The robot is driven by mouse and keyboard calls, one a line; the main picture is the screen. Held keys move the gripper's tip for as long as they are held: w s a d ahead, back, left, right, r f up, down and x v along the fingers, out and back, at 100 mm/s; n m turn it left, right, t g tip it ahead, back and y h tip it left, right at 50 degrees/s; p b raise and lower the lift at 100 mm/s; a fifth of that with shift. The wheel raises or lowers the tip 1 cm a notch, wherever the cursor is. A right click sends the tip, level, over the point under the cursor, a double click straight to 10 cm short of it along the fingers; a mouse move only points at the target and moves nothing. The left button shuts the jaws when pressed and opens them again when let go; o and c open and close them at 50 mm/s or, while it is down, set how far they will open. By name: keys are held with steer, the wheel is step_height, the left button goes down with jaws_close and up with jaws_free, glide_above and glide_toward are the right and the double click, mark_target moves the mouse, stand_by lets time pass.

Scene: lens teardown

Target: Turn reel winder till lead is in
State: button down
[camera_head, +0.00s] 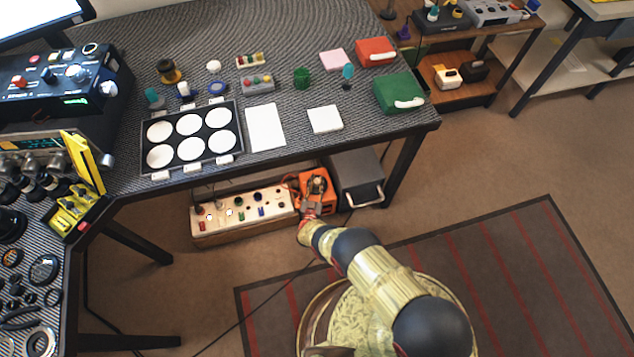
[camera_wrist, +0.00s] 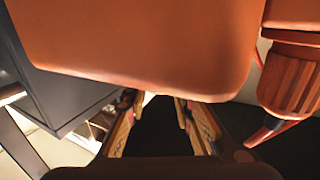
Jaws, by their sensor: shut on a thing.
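The reel winder, an orange unit (camera_head: 317,184) with a dark round part on its face, stands on the floor under the table edge. In the wrist view a large smooth orange body (camera_wrist: 145,40), which looks like the winder, fills the top and hides my fingertips. My gripper (camera_head: 311,210) is at the winder's front lower side. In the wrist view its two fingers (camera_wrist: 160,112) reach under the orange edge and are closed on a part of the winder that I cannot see. A thin dark lead (camera_head: 272,294) runs across the floor towards the winder.
A cream panel box (camera_head: 245,234) with knobs stands left of the winder, and a grey case (camera_head: 357,177) with a handle stands close on its right. The table (camera_head: 285,165) overhangs above. A ribbed orange-brown cylinder (camera_wrist: 290,80) is right of my fingers in the wrist view.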

steer(key=c, duration=1.5)
jaws_free()
steer(key=s+a, duration=0.2)
steer(key=s, duration=1)
steer(key=shift+w, duration=0.1)
